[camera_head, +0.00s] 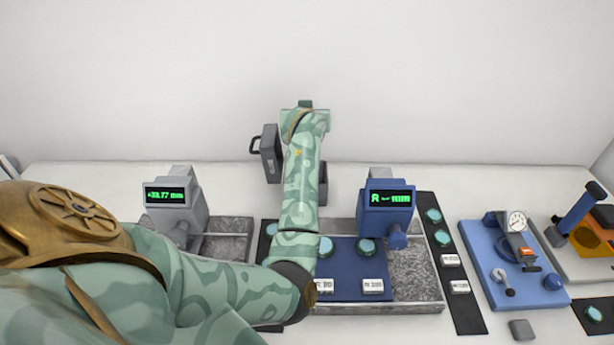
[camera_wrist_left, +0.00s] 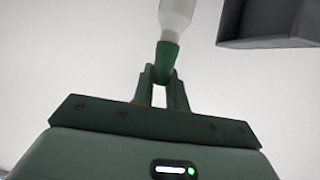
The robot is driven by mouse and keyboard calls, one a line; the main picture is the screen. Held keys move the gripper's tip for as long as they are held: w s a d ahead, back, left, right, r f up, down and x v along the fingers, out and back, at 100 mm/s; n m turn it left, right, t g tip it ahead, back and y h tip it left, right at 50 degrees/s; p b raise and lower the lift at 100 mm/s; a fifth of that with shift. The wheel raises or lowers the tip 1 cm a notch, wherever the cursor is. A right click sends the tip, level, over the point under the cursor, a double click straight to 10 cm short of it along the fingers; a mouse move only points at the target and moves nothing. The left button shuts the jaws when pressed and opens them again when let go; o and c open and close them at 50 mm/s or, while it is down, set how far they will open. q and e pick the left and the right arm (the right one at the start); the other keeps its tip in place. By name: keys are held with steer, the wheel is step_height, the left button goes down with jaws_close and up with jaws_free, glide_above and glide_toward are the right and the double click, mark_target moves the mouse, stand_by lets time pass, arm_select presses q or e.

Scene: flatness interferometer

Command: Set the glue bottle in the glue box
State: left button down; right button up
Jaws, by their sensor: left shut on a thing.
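My left gripper shows in the left wrist view (camera_wrist_left: 158,76), shut on the green end of the glue bottle (camera_wrist_left: 175,14). The bottle's white body extends past the fingers and out of the top of that view. In the head view my left arm reaches to the back of the table, with its gripper end (camera_head: 305,104) against the white wall; the bottle is hidden there. A dark grey box (camera_wrist_left: 262,42), probably the glue box, is at upper right in the wrist view, apart from the bottle. In the head view a dark grey box (camera_head: 323,188) is partly behind my forearm. My right gripper is not in view.
A grey part with a handle (camera_head: 271,153) stands left of my forearm. A grey gauge (camera_head: 177,205) and a blue gauge (camera_head: 386,207) flank the arm. A blue tray (camera_head: 527,292) with a dial indicator lies right. Several teal discs lie in front.

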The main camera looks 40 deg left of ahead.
arm_select(q)
steer(key=f+b, duration=0.1)
steer(key=f, duration=0.1)
steer(key=f+b, duration=0.3)
steer(key=f, duration=0.2)
steer(key=shift+w+a, duration=0.3)
step_height(320, 180, down, 4)
steer(key=shift+d+f+b, duration=0.1)
steer(key=shift+b, duration=0.7)
steer(key=shift+f, duration=0.35)
step_height(320, 180, down, 5)
steer(key=shift+b, duration=0.8)
steer(key=c, duration=1.4)
jaws_free()
